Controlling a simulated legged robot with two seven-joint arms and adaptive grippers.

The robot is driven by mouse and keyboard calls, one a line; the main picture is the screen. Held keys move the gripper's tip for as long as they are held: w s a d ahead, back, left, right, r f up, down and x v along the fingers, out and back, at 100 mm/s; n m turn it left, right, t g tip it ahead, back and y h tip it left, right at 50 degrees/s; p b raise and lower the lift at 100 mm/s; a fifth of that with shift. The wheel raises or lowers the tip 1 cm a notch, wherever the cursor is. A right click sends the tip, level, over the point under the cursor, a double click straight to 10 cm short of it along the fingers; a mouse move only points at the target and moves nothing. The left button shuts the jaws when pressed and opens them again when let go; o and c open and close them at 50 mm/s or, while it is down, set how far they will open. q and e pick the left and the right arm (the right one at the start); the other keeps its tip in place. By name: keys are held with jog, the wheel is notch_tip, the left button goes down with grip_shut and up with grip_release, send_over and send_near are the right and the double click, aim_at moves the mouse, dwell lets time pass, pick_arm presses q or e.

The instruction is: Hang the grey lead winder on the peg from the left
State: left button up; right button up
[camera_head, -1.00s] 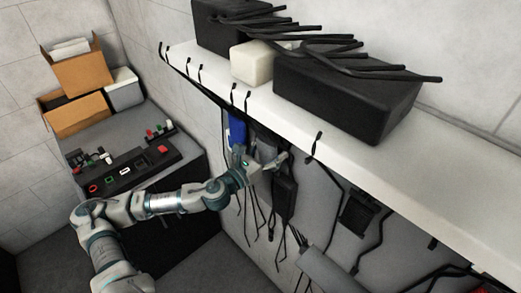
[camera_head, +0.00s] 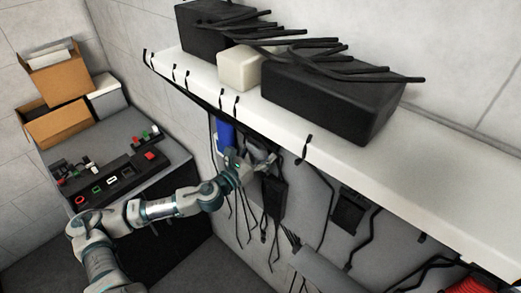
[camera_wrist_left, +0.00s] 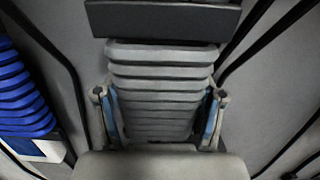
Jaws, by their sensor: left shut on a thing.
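The grey lead winder (camera_wrist_left: 160,88), a ribbed grey block, fills the middle of the left wrist view. My left gripper (camera_head: 262,164) has a finger on each side of it and is shut on it, close to the wall under the white shelf. In the left wrist view the gripper (camera_wrist_left: 160,112) shows blue pads against the winder's sides. In the head view the winder is mostly hidden by the gripper. I cannot make out the peg in either view. My right gripper is not in view.
A blue winder (camera_head: 226,133) hangs left of my gripper; it also shows in the left wrist view (camera_wrist_left: 22,95). A black box (camera_head: 273,197) with hanging leads is just right of the gripper. The white shelf (camera_head: 290,128) overhangs. A red coil (camera_head: 466,287) is at lower right.

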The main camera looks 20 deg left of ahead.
pick_arm(q)
jog(key=shift+a+r, duration=0.1)
jog(key=shift+r, duration=0.05)
jog(key=o, duration=1.6)
jog(key=shift+o, duration=1.2)
jog(key=shift+w, duration=0.1)
jog(key=shift+a, duration=0.1)
jog(key=shift+s+a, duration=0.15)
jog(key=shift+s, duration=0.25)
jog(key=v, duration=1.1)
jog(key=shift+f, duration=0.3)
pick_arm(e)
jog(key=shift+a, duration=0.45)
